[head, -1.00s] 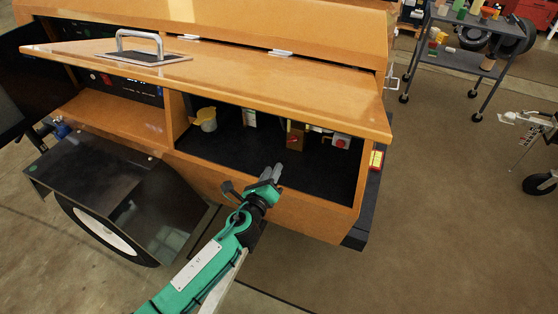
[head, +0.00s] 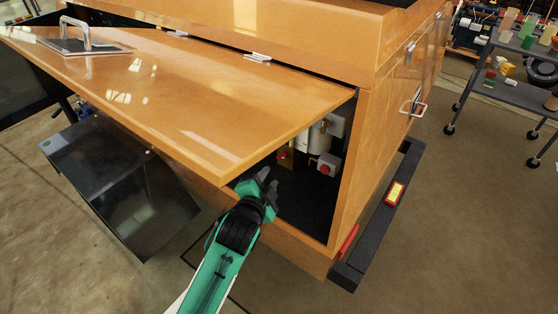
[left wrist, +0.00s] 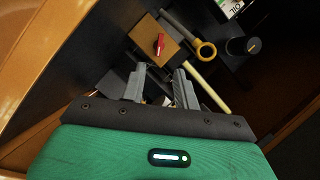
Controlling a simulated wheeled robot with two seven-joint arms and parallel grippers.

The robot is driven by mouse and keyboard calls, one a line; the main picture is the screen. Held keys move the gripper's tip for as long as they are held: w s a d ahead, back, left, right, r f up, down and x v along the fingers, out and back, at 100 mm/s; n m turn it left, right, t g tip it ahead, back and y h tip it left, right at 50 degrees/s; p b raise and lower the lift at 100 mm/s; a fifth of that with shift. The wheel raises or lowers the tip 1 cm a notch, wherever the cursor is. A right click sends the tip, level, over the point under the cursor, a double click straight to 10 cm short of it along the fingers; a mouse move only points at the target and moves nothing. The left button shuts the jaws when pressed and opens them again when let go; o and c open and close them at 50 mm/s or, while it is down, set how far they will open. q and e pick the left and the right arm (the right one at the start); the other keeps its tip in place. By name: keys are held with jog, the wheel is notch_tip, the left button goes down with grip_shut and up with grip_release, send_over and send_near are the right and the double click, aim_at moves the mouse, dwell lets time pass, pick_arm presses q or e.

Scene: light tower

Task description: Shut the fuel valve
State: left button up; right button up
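The fuel valve looks to be the brass-coloured block with a small red handle (left wrist: 160,44) in the left wrist view, ahead of my fingers and slightly left. In the head view the brass block (head: 286,161) sits inside the open compartment, partly hidden under the raised orange lid (head: 190,95). My left gripper (head: 264,183) is at the compartment's front opening, near the block but apart from it. In the left wrist view its two grey fingers (left wrist: 160,88) stand apart with nothing clearly held between them. My right gripper is not in view.
A pale box with a red knob (head: 328,166) is right of the brass block. In the left wrist view a yellow ring (left wrist: 206,50) and a dark round part (left wrist: 243,46) lie right of the valve. A cart (head: 510,92) stands far right.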

aim_at(282, 158)
pick_arm(q)
jog(key=x, duration=1)
jog(key=shift+w+d, duration=0.1)
grip_shut()
